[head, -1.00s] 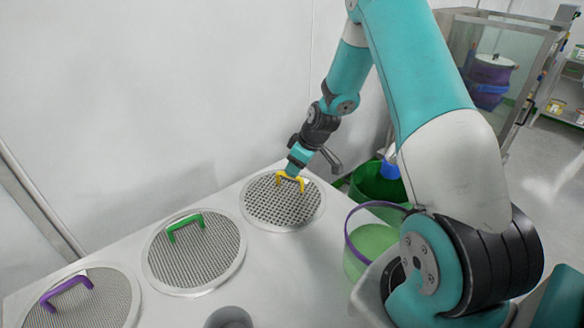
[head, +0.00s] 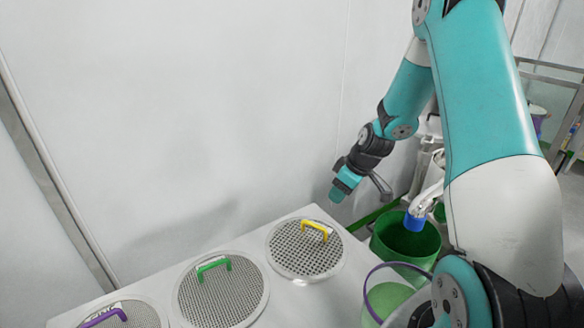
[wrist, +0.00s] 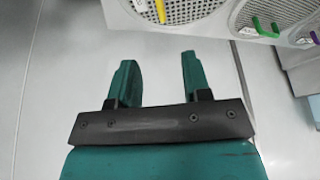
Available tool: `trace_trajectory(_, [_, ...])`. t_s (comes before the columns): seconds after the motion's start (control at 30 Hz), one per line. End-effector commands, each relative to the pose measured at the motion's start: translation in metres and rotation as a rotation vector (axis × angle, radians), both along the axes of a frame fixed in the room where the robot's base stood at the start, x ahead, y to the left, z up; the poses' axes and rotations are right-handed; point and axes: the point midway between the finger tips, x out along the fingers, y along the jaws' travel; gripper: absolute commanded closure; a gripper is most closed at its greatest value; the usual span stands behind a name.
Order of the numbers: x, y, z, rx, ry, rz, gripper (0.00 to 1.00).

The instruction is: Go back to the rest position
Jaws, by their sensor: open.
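My gripper (head: 338,194) is up in the air beside the far right corner of the white table, to the right of and above the yellow-handled sieve (head: 303,258). In the wrist view my gripper (wrist: 160,75) shows two teal fingers spread apart with nothing between them. Below them is only pale floor. The yellow handle (head: 314,228) stands free on its sieve, apart from the fingers.
A green-handled sieve (head: 237,296) and a purple-handled sieve (head: 148,312) lie in a row on the white table (head: 188,264). A green bucket (head: 424,246) and a lighter green pail (head: 390,300) stand right of the table. A white wall (head: 200,110) rises behind.

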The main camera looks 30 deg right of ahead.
Motion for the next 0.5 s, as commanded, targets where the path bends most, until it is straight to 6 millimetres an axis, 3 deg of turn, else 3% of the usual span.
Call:
trace_trajectory(0.17, [0.0,0.001,0.001,0.001,0.0,0.001,0.56])
trace_trajectory(0.27, [0.002,0.016,0.01,0.01,0.001,0.014,0.56])
trace_trajectory(0.37, [0.002,0.057,0.034,0.037,0.014,0.041,0.56])
trace_trajectory(0.5, [-0.023,0.147,0.083,0.096,0.06,0.1,0.56])
